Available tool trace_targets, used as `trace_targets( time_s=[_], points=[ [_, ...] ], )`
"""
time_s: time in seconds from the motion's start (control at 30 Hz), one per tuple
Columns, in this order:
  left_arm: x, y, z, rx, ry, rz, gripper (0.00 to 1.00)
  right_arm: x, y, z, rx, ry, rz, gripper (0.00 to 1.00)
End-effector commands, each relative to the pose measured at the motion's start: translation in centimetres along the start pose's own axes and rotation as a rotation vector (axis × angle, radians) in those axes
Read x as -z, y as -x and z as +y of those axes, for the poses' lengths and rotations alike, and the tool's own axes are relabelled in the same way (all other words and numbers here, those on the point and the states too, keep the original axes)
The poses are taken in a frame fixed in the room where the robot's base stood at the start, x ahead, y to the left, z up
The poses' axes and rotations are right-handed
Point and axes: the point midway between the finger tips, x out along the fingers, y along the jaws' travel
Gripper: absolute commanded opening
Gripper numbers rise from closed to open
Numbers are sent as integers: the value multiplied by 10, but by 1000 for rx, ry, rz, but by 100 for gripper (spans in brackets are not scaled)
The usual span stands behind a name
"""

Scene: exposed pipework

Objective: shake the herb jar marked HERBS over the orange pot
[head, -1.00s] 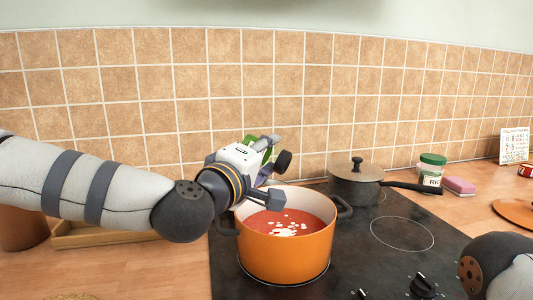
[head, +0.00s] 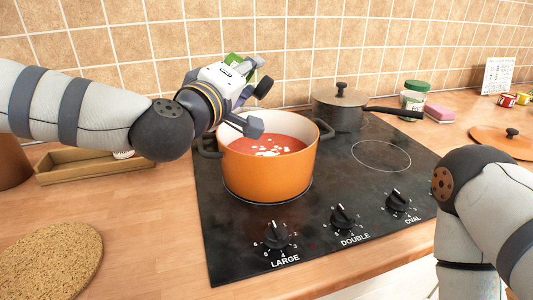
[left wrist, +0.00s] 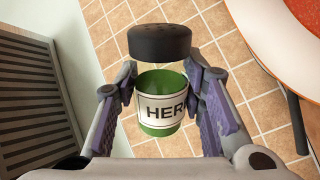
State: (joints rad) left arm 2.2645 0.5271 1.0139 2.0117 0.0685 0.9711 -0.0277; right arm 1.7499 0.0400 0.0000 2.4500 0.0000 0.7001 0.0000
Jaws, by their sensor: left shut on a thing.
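The orange pot (head: 268,178) stands on the black cooktop, with red soup and white flecks inside. My left gripper (head: 249,92) is shut on the herb jar (head: 232,60) above the pot's back left rim. In the left wrist view the green jar (left wrist: 160,118) sits between the two fingers, its white label showing "HER". Its black cap (left wrist: 160,42) shows beyond the fingertips, and the orange pot (left wrist: 245,50) is at the upper right. In the head view the jar is tilted and mostly hidden by the gripper. My right gripper is outside the frames.
A grey lidded pan (head: 338,112) stands behind the pot, its handle pointing right. A green-lidded jar (head: 414,97) and a pink sponge (head: 439,113) are beyond it. A wooden tray (head: 90,165) and a round cork mat (head: 50,250) lie left. The tiled wall is close behind.

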Motion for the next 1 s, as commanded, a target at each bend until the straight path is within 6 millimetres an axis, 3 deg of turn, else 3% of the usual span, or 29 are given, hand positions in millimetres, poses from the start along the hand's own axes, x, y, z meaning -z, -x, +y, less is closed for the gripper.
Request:
trace_targets(
  time_s=[0.3,0.5,0.6,0.87,1.0],
  points=[
    [20,0,35,-2,0,2,7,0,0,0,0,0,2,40],
    [2,-1,3,9,2,-4,7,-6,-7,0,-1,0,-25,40],
    [-1,-1,-2,3,2,-2,7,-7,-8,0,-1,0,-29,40],
    [2,0,4,-3,-1,2,7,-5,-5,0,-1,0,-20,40],
    [16,2,29,-13,-5,9,7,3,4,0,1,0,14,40]
  ],
)
